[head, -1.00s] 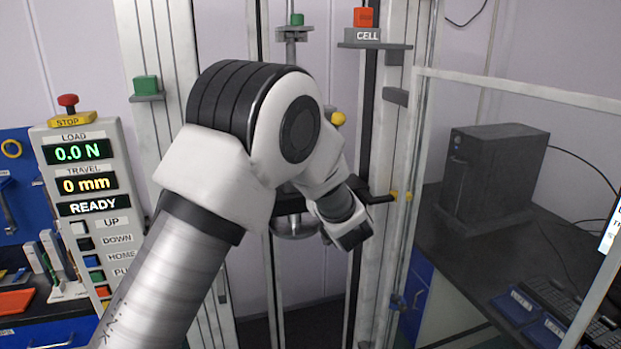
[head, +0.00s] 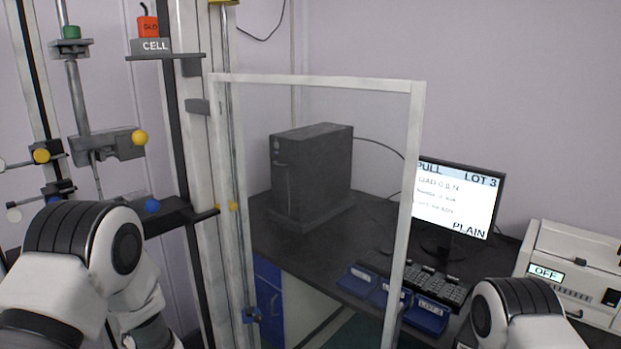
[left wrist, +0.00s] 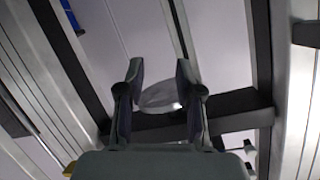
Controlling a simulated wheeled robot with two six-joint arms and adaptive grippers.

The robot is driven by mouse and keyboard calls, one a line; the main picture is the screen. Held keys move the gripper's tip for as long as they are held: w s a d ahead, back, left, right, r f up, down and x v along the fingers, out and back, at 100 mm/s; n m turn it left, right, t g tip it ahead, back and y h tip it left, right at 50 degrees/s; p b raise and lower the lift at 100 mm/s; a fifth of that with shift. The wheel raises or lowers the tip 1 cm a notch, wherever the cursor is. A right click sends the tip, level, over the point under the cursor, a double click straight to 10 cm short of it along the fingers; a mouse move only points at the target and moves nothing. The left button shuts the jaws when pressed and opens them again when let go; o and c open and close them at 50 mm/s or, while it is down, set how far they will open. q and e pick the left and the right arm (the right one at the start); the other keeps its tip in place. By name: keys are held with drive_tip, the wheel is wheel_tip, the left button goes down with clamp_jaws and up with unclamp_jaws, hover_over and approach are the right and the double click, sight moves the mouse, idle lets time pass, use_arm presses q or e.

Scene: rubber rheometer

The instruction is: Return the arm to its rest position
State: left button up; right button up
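My left arm (head: 75,250) stands in the lower left of the head view, in front of the test frame; its gripper is cut off or hidden there. In the left wrist view my left gripper (left wrist: 159,72) has its two fingers apart. A pale rounded metal piece (left wrist: 160,97) shows in the gap, seemingly beyond the fingers; I see no object clamped. My right arm (head: 525,315) shows at the bottom right of the head view, in front of the bench; its gripper is out of view.
The test frame's upright (head: 208,180) and red-topped cell bracket (head: 155,47) stand on the left. A clear guard panel with a white rim (head: 416,140) stands mid-view. Behind it are a black computer tower (head: 312,170), monitor (head: 460,200) and blue trays (head: 357,280). A white instrument (head: 575,270) sits at right.

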use_arm(q)
drive_tip(key=s+d+f+m+g+h+b, duration=0.1)
drive_tip(key=s+d+f+m+g+h, duration=0.15)
drive_tip(key=s+f, duration=0.85)
drive_tip(key=s+d+f+m+g+h+b, duration=0.15)
drive_tip(key=s+d+f+h, duration=0.25)
drive_tip(key=s+f, duration=0.75)
drive_tip(key=s+d+f+g+h, duration=0.1)
drive_tip(key=s+d+g+h, duration=0.1)
drive_tip(key=s, duration=0.4)
drive_tip(key=s+d+f+g+h, duration=0.1)
drive_tip(key=s+d+g+h, duration=0.1)
drive_tip(key=s+d, duration=0.3)
drive_tip(key=shift+s+f+m+g, duration=0.3)
drive_tip(key=shift+s+g, duration=0.6)
drive_tip(key=shift+s, duration=0.35)
drive_tip(key=shift+w, duration=0.15)
